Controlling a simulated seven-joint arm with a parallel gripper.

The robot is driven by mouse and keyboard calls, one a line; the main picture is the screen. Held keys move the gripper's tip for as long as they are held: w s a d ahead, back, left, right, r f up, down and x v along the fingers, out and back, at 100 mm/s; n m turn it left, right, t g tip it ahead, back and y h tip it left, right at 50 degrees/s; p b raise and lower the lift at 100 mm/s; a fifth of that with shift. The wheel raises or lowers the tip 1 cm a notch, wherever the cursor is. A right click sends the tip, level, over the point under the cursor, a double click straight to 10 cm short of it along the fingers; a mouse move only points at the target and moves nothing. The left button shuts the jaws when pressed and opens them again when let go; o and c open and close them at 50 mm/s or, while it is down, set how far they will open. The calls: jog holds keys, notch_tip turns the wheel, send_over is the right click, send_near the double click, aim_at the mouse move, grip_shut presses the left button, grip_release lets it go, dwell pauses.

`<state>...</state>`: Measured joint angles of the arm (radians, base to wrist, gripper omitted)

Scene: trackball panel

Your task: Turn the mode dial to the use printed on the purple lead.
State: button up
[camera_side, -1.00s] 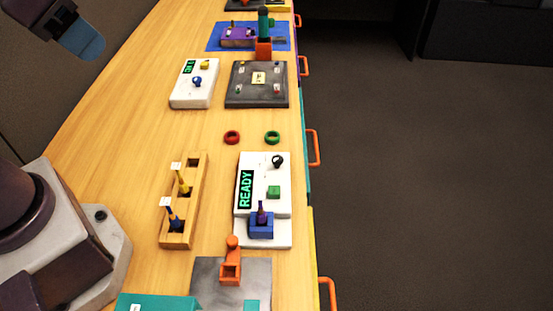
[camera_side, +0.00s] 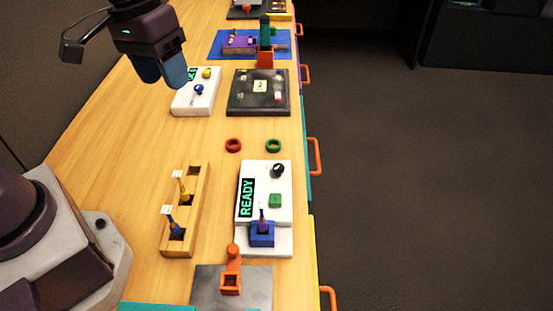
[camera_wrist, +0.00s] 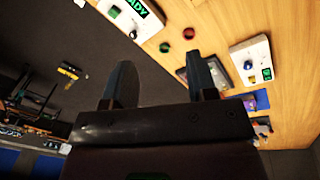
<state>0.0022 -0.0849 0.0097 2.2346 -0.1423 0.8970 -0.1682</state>
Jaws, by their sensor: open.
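The mode panel is a white box (camera_side: 246,172) with a green READY display, a green button and a black dial (camera_side: 278,170) at its far right corner. The purple lead (camera_side: 263,217) stands upright in a blue block (camera_side: 262,239) at the panel's near end. I cannot read any print on it. My gripper (camera_side: 160,72) is open and empty, high over the table at upper left, well away from the dial. Its two fingers also show in the wrist view (camera_wrist: 164,80), where part of the READY panel (camera_wrist: 128,22) is at the top edge.
A wooden rack (camera_side: 197,197) holds a yellow and a blue lead with white tags, left of the panel. An orange lever (camera_side: 232,268) stands in front. Another white box (camera_side: 207,102) is farther back.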

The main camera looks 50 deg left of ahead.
jog(key=w+d+f+n+g+h, duration=0.2)
jog(key=w+d+f+n, duration=0.1)
jog(key=w+f+n, duration=0.7)
jog(key=n+h, duration=0.1)
jog(key=n, duration=0.4)
send_near(278, 166)
jog(key=shift+t, duration=0.4)
jog(key=x, duration=0.8)
jog(key=shift+s+d+f, duration=0.15)
jog(key=shift+s+f, duration=0.1)
jog(key=shift+s, duration=0.05)
jog(key=shift+c, duration=0.3)
jog(key=c, duration=0.9)
